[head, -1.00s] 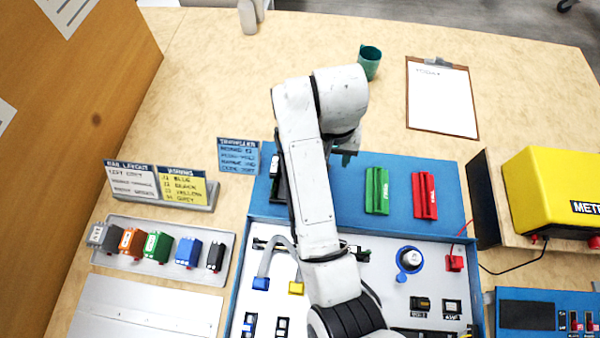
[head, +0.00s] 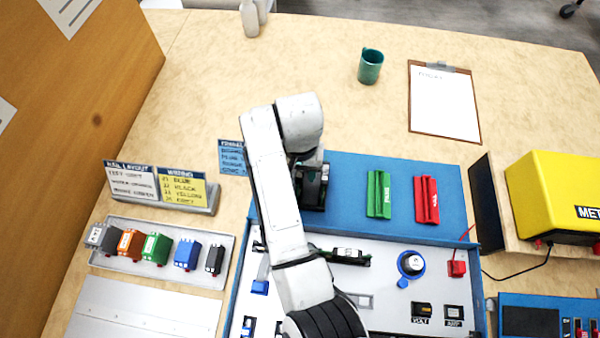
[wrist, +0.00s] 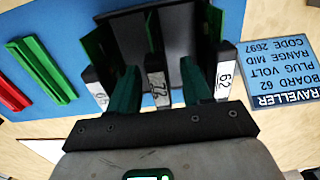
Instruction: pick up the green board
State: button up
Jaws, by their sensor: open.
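A black rack (wrist: 178,35) holds upright boards with white number labels, on a blue surface in the wrist view. The left board (wrist: 96,90) and right board (wrist: 226,78) show green faces; the right label reads 62. The middle board's label (wrist: 156,85) looks like 72. My gripper (wrist: 159,78) is open, its teal fingers on either side of the middle label; contact cannot be told. A green ridged bar (head: 379,194) lies right of the rack, also in the wrist view (wrist: 42,70). Which item is the green board is unclear.
A red bar (head: 427,199) lies beside the green bar on the blue panel (head: 345,168). A blue traveller card (wrist: 284,72) stands close to the rack. Coloured modules sit in a grey tray (head: 160,222) at left. A yellow meter (head: 560,195) stands at right.

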jog(key=shift+f, duration=0.95)
grip_shut()
